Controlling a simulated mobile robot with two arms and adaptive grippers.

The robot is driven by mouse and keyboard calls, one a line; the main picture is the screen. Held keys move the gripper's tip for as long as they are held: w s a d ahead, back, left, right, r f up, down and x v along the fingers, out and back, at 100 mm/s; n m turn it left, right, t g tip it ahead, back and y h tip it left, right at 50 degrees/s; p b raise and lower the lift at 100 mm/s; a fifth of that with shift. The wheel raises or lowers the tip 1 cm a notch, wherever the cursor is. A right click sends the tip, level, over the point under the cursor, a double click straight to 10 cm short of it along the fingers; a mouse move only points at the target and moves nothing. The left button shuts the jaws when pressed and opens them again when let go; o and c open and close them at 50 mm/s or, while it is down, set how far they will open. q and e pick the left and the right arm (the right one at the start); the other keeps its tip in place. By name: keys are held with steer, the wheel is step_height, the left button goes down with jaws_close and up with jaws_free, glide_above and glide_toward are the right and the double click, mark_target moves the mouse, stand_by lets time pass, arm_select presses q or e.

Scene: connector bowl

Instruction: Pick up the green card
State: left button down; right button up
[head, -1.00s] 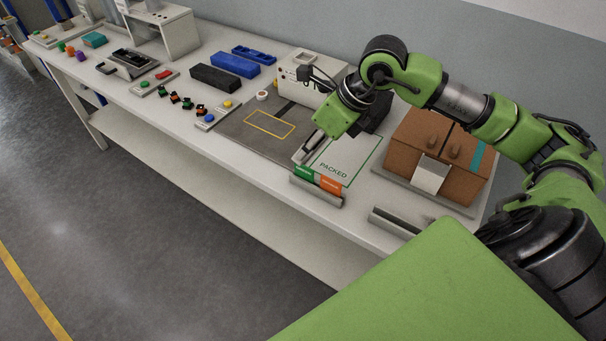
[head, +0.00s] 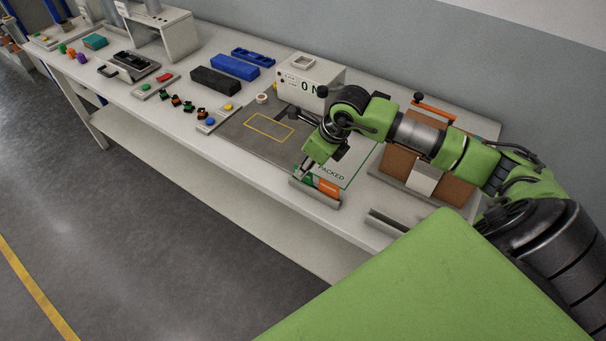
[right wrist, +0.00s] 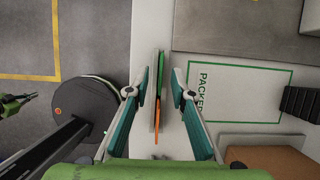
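The green card (right wrist: 161,74) stands on edge in a grey holder (head: 318,199) at the table's front edge, seen from above as a thin strip in the right wrist view. An orange card (head: 329,188) stands beside it in the same holder. My right gripper (right wrist: 160,86) is open, with one finger on each side of the green card and a gap on both sides. In the head view, my right gripper (head: 301,170) is at the holder's left end and partly hides the green card.
A white panel marked PACKED (head: 352,172) lies just behind the holder. A brown box (head: 455,190) stands to the right, partly behind my right arm. A grey mat (head: 238,132) lies to the left. A white device (head: 311,72) stands behind it.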

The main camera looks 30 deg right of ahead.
steer(key=shift+p+x, duration=0.3)
steer(key=shift+x, duration=1.15)
steer(key=shift+w+r, duration=0.1)
jaws_close()
